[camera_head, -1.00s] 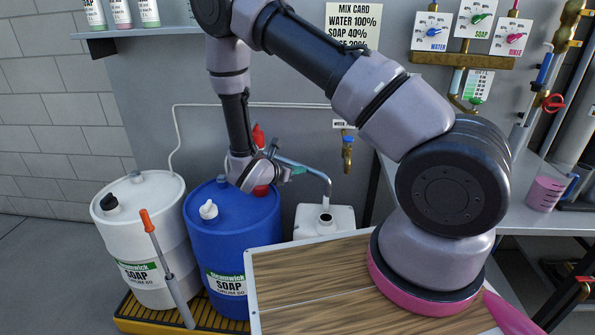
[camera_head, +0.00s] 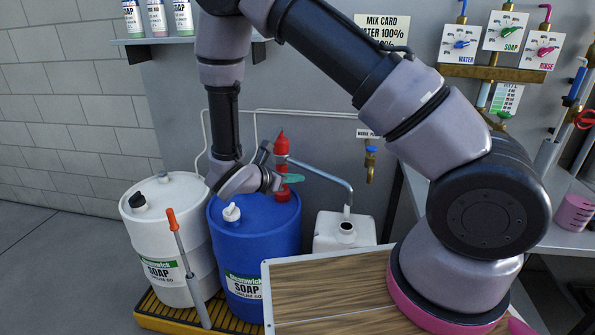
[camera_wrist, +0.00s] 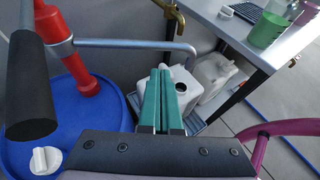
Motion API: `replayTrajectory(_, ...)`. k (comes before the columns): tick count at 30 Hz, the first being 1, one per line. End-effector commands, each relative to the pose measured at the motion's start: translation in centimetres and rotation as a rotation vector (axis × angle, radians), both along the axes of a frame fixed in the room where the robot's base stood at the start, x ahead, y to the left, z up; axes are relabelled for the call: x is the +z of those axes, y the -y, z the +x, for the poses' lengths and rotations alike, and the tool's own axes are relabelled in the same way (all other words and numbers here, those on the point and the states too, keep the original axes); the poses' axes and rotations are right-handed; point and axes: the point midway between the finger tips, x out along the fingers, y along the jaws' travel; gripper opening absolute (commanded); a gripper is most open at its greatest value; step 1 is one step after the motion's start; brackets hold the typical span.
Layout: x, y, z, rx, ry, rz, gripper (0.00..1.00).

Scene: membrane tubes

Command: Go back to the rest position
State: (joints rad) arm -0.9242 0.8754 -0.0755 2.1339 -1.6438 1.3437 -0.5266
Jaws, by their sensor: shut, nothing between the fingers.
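My gripper (camera_head: 291,178) is above the blue soap drum (camera_head: 262,228), close to the red pump (camera_head: 282,160) that stands on it. In the wrist view my gripper's green fingers (camera_wrist: 161,100) are together with nothing between them. The wrist view also shows the red pump (camera_wrist: 72,45) to the left and the blue drum (camera_wrist: 95,118) below. I cannot tell whether the gripper touches the pump.
A grey spout (camera_head: 325,178) reaches from the pump over a white canister (camera_head: 345,233). A white soap drum (camera_head: 165,245) and an orange-handled tool (camera_head: 184,262) stand left. The wall shelf (camera_head: 170,40) holds bottles. A counter (camera_head: 572,236) is at right.

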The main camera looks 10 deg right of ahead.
Motion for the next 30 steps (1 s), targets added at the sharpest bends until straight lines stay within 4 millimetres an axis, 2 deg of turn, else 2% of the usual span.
replayTrajectory(5,3.6,2.2,-0.2,-0.163,0.051,0.118,0.00)
replayTrajectory(8,6.9,4.6,-0.8,-0.339,0.110,0.249,0.00)
replayTrajectory(12,11.4,7.8,-2.4,-0.604,0.201,0.451,0.00)
replayTrajectory(18,17.1,11.2,-5.5,-0.963,0.346,0.746,0.00)
replayTrajectory(24,22.2,13.1,-8.8,-1.295,0.504,1.057,0.00)
replayTrajectory(30,27.2,14.0,-12.0,-1.586,0.671,1.388,0.00)
